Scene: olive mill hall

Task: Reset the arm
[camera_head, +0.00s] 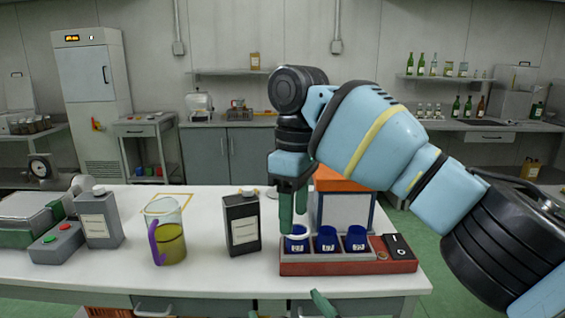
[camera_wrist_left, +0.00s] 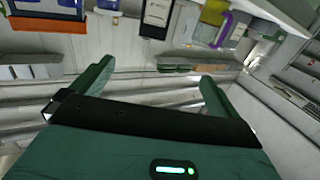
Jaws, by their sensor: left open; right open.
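My right gripper (camera_head: 293,212) points straight down over the left blue cup (camera_head: 296,240) in the red tray (camera_head: 330,267). Its green fingers are slightly apart with nothing visible between them; whether they touch the cup I cannot tell. My left gripper (camera_head: 318,308) shows only as green fingertips at the bottom edge of the head view, in front of the table's near edge. In the left wrist view the left gripper (camera_wrist_left: 153,82) has its two fingers wide apart and empty. Two more blue cups (camera_head: 326,240) (camera_head: 355,240) sit in the tray.
A dark labelled canister (camera_head: 242,226), a jug of yellow-green liquid (camera_head: 170,245) with a purple handle and a grey canister (camera_head: 99,222) stand left of the tray. An orange-topped box (camera_head: 345,205) stands behind it. The table's front strip (camera_head: 210,280) is clear.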

